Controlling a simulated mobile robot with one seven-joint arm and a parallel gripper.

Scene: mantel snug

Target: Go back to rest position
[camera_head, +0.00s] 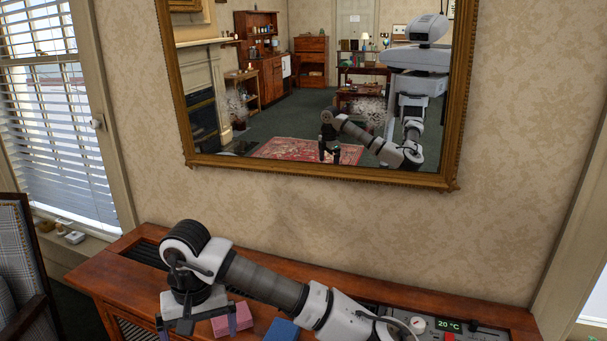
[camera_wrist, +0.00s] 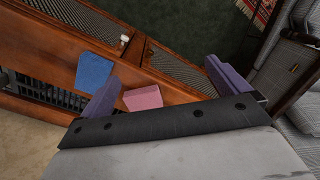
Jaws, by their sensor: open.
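My gripper (camera_head: 205,326) hangs at the end of my arm over the left part of a wooden cabinet top. In the wrist view my gripper (camera_wrist: 160,85) shows its two purple-grey fingers spread wide apart, with nothing held between them. A pink block (camera_head: 231,319) lies on the cabinet top close beside the gripper in the head view. The pink block (camera_wrist: 142,98) also shows near the left finger in the wrist view. A blue block (camera_head: 282,330) lies to its right, partly hidden by my arm; it also shows in the wrist view (camera_wrist: 94,73).
The wooden cabinet (camera_head: 130,262) stands against the wall under a gold-framed mirror (camera_head: 320,176). A panel with a green display (camera_head: 449,325) sits at its right. A plaid chair (camera_head: 18,250) stands at the left, near the window (camera_head: 55,110). A small white object (camera_wrist: 124,38) lies on the cabinet.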

